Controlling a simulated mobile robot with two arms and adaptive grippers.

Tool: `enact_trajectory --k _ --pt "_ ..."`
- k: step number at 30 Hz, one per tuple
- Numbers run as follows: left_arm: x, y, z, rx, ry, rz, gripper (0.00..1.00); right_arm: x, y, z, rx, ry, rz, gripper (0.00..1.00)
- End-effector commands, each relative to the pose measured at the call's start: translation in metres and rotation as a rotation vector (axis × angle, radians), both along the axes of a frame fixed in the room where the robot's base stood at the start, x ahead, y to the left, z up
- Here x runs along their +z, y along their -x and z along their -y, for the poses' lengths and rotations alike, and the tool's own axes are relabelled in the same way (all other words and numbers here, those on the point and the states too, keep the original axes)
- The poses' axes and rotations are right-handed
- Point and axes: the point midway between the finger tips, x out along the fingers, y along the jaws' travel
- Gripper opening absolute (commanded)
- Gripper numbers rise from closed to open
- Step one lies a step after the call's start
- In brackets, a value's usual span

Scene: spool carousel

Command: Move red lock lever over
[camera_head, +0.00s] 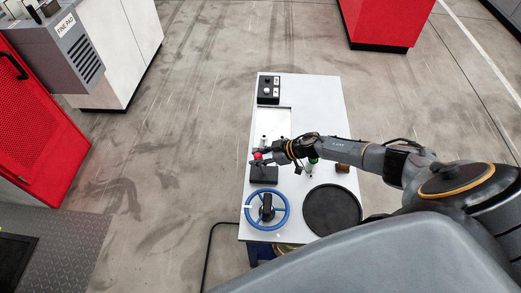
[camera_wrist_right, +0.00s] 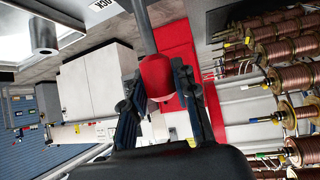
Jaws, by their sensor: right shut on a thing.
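The lock lever's red knob (camera_head: 257,156) is at the left side of the white table, above a dark block (camera_head: 263,176) that looks like its base. My right gripper (camera_head: 261,159) reaches in from the right and is shut on the knob. In the right wrist view, the red knob (camera_wrist_right: 156,72) sits between the two dark fingers of my right gripper (camera_wrist_right: 158,85), and a grey rod (camera_wrist_right: 145,25) runs from it toward the top edge. The lever's exact tilt is hard to tell in the head view. My left gripper is not in view.
On the white table (camera_head: 320,100) stand a black control box (camera_head: 268,90) at the far end, a blue handwheel (camera_head: 249,217) and a black round disc (camera_head: 332,210) nearer me. A brown block (camera_head: 342,168) lies under my arm. Copper spools (camera_wrist_right: 285,77) show in the wrist view.

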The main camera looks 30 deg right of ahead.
Motion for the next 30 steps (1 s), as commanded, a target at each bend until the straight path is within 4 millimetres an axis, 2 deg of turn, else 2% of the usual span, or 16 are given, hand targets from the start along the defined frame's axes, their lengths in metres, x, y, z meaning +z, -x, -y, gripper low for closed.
enact_trajectory --k 1,5,8,12,18,30 --pt "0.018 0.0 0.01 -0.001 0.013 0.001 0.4 0.008 -0.002 -0.005 0.005 0.026 -0.018 0.0" --pt "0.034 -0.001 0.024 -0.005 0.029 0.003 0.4 0.002 -0.007 -0.011 0.002 0.082 -0.056 0.0" --pt "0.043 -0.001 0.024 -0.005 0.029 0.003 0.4 -0.001 -0.01 -0.014 -0.001 0.12 -0.077 0.0" --pt "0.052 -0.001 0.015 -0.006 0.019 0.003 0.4 -0.005 -0.013 -0.016 -0.004 0.156 -0.1 0.0" --pt "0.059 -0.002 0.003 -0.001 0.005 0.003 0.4 -0.009 -0.016 -0.019 -0.008 0.184 -0.119 0.0" --pt "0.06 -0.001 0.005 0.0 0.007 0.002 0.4 -0.012 -0.012 -0.019 -0.004 0.19 -0.129 0.0"
